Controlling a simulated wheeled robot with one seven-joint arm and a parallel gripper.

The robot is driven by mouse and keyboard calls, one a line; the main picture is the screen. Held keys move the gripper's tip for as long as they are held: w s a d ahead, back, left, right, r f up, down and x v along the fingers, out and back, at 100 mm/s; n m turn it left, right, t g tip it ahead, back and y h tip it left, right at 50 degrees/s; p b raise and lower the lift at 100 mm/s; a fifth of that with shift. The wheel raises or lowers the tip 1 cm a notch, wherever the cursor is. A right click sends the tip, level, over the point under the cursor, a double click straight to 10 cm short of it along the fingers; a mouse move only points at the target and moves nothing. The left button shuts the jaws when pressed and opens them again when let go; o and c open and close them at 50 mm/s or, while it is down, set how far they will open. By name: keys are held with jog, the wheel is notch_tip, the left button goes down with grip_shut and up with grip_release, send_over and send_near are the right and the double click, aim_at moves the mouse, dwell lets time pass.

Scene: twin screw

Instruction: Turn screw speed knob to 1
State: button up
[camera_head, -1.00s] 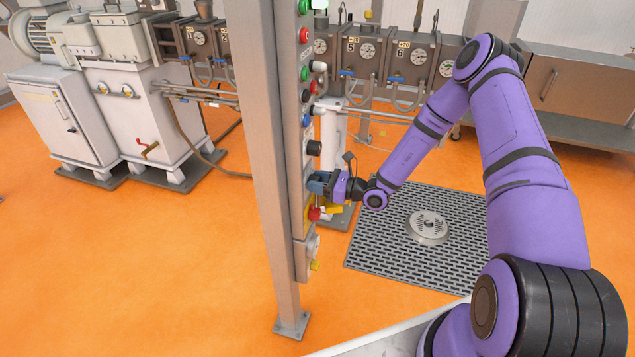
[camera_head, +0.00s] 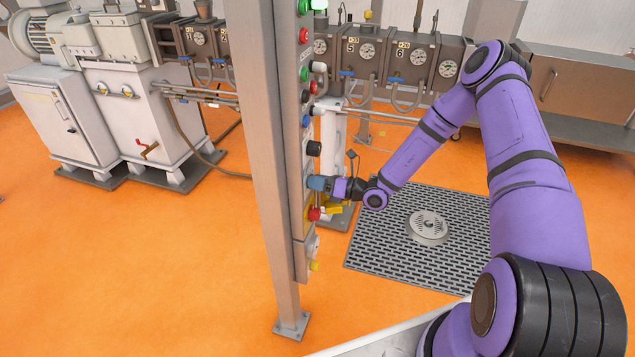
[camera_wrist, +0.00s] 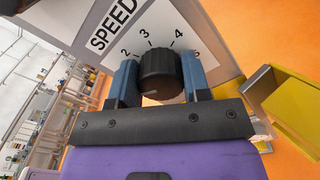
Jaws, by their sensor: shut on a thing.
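The black screw speed knob (camera_wrist: 160,76) sits on a white dial plate (camera_wrist: 196,22) in the wrist view. The plate carries the word SPEED and the numbers 2, 3, 4 and a partly hidden 5. A 1 is not visible; that part of the dial is covered by my gripper. A short pale mark shows on the knob's lower left. My gripper (camera_wrist: 159,80) has its two blue fingers shut on the knob, one on each side. In the head view my gripper (camera_head: 317,183) is at the panel on the post, and the knob is hidden by it.
The tall grey post (camera_head: 272,150) bears a column of buttons and knobs. A black knob (camera_head: 313,148) is just above my gripper and a red button (camera_head: 315,214) just below. A yellow part (camera_wrist: 290,103) stands close on the right in the wrist view.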

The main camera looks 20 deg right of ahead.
dwell(0.3)
jog(key=o, duration=0.9)
jog(key=shift+d, duration=0.1)
jog(key=v, duration=1)
jog(key=shift+s+d, duration=0.2)
jog(key=shift+d, duration=0.05)
